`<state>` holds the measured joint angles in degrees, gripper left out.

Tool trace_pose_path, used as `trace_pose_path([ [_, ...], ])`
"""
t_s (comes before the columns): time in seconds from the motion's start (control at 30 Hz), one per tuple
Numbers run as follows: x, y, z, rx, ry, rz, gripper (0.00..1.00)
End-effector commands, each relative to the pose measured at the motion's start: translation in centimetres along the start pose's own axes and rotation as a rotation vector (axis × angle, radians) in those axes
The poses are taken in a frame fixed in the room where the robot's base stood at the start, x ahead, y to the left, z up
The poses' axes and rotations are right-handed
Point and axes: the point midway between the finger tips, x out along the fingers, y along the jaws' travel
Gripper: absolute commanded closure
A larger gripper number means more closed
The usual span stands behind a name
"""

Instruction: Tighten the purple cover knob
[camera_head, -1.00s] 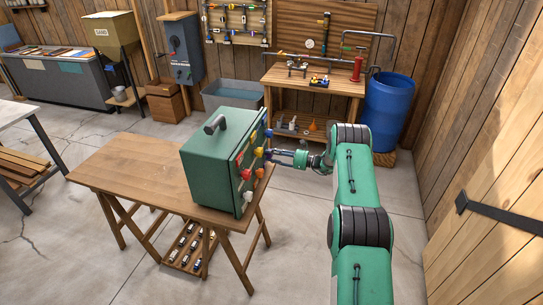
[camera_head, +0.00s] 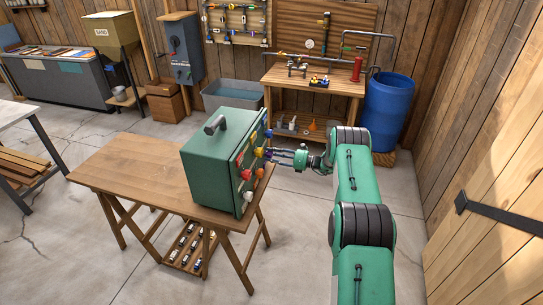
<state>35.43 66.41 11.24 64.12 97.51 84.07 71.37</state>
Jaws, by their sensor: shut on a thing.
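A green metal case (camera_head: 212,165) with a grey top handle stands upright on a wooden table. Several coloured knobs sit on its right-hand face. Among them are a blue knob (camera_head: 268,133), a yellow knob (camera_head: 259,152), a red knob (camera_head: 246,174), an orange knob (camera_head: 259,173) and a white knob (camera_head: 248,196). My gripper (camera_head: 271,154) reaches in from the right and is shut at that face, right of the yellow knob. The purple knob (camera_head: 268,153) is small and mostly hidden between the fingertips.
The wooden table (camera_head: 130,170) is bare left of the case. A workbench (camera_head: 315,80) with pipes and a blue barrel (camera_head: 388,108) stand behind. A grey tub (camera_head: 232,95) sits by the back wall. The floor right of the table is open around my arm.

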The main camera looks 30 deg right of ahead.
Motion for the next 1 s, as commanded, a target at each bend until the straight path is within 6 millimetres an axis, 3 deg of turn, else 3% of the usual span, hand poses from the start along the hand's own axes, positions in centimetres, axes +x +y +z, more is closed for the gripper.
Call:
trace_pose_path([
  [0.03,0.0,0.0,0.9,-0.005,-0.006,-0.002,0.93],
  [0.37,0.0,0.0,1.0,-0.004,-0.007,-0.003,0.93],
  [0.4,0.0,0.0,1.1,-0.004,-0.007,-0.003,0.63],
  [0.5,0.0,0.0,1.0,-0.003,-0.007,-0.002,0.47],
  [1.0,-1.0,-0.1,0.4,0.003,-0.003,-0.003,0.47],
])
